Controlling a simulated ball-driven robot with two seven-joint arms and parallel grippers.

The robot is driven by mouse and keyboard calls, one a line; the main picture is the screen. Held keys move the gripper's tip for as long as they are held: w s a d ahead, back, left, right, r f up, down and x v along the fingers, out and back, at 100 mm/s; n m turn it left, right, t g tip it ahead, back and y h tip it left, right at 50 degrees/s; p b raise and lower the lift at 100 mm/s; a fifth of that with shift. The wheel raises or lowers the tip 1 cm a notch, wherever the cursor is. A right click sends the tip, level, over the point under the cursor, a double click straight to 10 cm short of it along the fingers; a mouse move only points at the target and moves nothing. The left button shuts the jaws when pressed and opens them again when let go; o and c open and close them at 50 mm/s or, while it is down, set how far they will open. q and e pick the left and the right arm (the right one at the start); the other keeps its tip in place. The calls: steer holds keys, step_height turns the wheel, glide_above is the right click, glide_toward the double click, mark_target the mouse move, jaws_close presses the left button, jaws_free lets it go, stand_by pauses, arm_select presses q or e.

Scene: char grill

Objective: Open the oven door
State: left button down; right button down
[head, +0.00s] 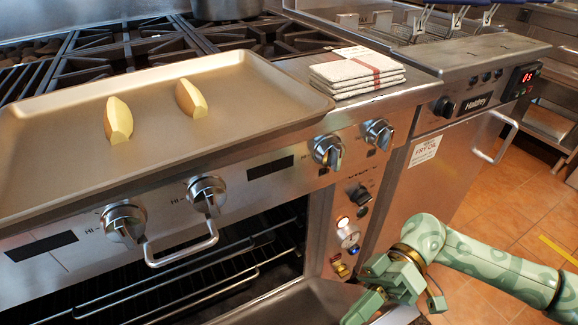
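The oven (237,262) is below the row of silver knobs, its dark inside and wire racks showing. The oven door (292,303) is swung down, with part of its steel surface visible at the bottom edge of the picture; the rest is out of frame. My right gripper (366,290), green with a brass-coloured wrist, is at the door's right side, low in front of the control column. Whether its fingers touch the door, and how far apart they are, I cannot tell. My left gripper is not in view.
A large tray (60,160) with two potato wedges (118,120) lies over the stove top. Folded towels (356,72) lie right of it. A fryer cabinet (425,175) with a handle stands to the right. Tiled floor (515,200) is open at far right.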

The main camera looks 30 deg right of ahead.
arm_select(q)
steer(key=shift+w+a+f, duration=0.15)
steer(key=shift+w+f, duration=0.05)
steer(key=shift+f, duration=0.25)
arm_select(e)
steer(key=shift+s+f, duration=0.45)
steer(key=shift+s, duration=0.2)
steer(key=shift+s+f, duration=0.45)
steer(key=shift+s, duration=0.15)
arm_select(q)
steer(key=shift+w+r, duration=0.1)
arm_select(e)
steer(key=shift+n, duration=0.3)
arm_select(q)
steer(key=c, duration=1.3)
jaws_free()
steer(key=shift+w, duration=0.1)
arm_select(e)
steer(key=shift+w+f, duration=0.1)
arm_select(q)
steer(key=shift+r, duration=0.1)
